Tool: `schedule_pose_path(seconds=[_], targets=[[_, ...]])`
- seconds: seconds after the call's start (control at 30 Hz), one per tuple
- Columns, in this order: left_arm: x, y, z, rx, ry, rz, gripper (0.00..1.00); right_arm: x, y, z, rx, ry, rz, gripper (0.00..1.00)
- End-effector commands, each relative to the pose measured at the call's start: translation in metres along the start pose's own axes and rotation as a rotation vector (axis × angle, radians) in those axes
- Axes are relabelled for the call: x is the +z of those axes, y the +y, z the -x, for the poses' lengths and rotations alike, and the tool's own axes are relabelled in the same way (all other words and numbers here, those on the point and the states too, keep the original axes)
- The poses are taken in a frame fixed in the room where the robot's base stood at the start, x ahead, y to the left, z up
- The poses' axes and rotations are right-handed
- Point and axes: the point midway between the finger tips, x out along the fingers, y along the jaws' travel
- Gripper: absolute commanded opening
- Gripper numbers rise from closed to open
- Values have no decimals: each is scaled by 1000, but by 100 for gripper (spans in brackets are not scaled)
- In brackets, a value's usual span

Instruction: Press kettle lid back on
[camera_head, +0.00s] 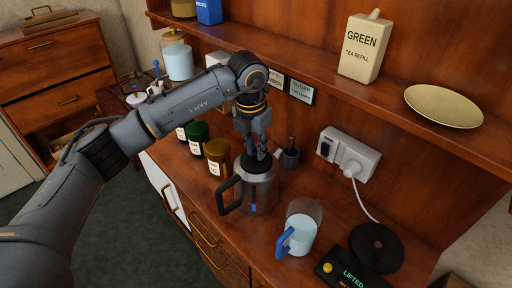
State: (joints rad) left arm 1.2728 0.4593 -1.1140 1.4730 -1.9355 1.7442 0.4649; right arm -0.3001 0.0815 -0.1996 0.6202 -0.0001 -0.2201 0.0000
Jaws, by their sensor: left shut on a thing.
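The kettle (262,192) is a steel jug with a black handle on its left, standing upright on the wooden counter. My left gripper (256,150) points straight down over its top, shut on the dark kettle lid (258,163). The lid is at the kettle's mouth; the fingers partly hide it, and I cannot tell whether it is fully seated. My right gripper is not in view.
A clear jug (303,225) with a blue handle stands right of the kettle. Beyond it are a black round base (376,247) and a box reading "LIFTED" (350,272). Labelled jars (217,156) stand left of the kettle. A shelf (330,85) overhangs behind.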

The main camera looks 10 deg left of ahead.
Motion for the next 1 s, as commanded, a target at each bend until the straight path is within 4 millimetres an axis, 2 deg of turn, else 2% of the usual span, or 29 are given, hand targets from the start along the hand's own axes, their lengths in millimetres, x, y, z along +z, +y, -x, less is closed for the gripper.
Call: schedule_pose_path(seconds=[0.27, 0.3, 0.4, 0.63, 0.73, 1.0], targets=[[0, 0, 0, 0, -1, 0, 0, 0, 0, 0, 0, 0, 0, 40], [0, 0, 0, 0, -1, 0, 27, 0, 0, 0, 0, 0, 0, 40], [0, 0, 0, 0, -1, 0, 45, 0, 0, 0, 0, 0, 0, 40], [0, 0, 0, 0, -1, 0, 47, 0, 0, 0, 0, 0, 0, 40], [0, 0, 0, 0, 0, 0, 68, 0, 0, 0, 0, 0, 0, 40], [0, 0, 0, 0, -1, 0, 68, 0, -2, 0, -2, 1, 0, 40]])
